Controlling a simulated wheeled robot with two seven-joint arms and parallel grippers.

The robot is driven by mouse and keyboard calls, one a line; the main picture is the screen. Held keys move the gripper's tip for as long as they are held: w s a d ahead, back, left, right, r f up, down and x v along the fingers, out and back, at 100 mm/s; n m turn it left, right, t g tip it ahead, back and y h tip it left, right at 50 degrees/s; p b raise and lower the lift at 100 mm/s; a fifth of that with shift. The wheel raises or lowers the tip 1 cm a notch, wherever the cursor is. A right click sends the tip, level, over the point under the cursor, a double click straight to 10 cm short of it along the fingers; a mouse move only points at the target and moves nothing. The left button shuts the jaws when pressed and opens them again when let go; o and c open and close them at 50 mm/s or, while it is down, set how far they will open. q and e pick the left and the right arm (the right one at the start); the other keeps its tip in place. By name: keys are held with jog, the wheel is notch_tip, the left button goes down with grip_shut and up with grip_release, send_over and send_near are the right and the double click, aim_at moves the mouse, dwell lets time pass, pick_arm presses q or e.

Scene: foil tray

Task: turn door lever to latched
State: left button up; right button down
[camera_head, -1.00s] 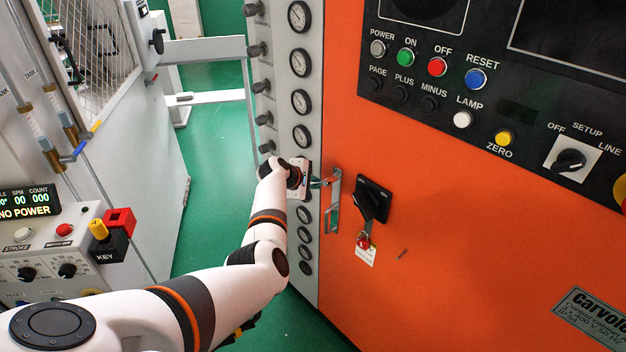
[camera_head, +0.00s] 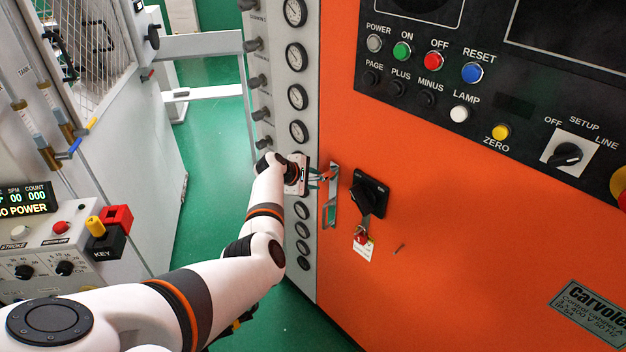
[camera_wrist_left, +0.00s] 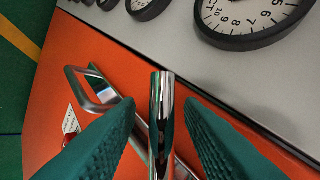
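The door lever is a chrome bar on an orange cabinet door. In the left wrist view the chrome lever (camera_wrist_left: 161,110) runs between the two teal fingers of my left gripper (camera_wrist_left: 162,103), with a gap on each side. In the head view my left gripper (camera_head: 322,176) is at the upper end of the chrome handle plate (camera_head: 331,205) by the door's left edge. The lever itself is mostly hidden there by the gripper. My right gripper is not in view.
A black rotary switch (camera_head: 368,192) with a red lock and white tag (camera_head: 363,245) sits just right of the handle. A grey strip with several gauges (camera_head: 297,97) borders the door on the left. Green floor (camera_head: 212,150) lies open between the machines.

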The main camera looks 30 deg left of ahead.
pick_arm(q)
jog(key=shift+s+r, duration=0.1)
jog(key=shift+s+a+r, duration=0.1)
jog(key=shift+s+a, duration=0.05)
jog(key=v, duration=1.1)
jog(key=shift+s, duration=0.2)
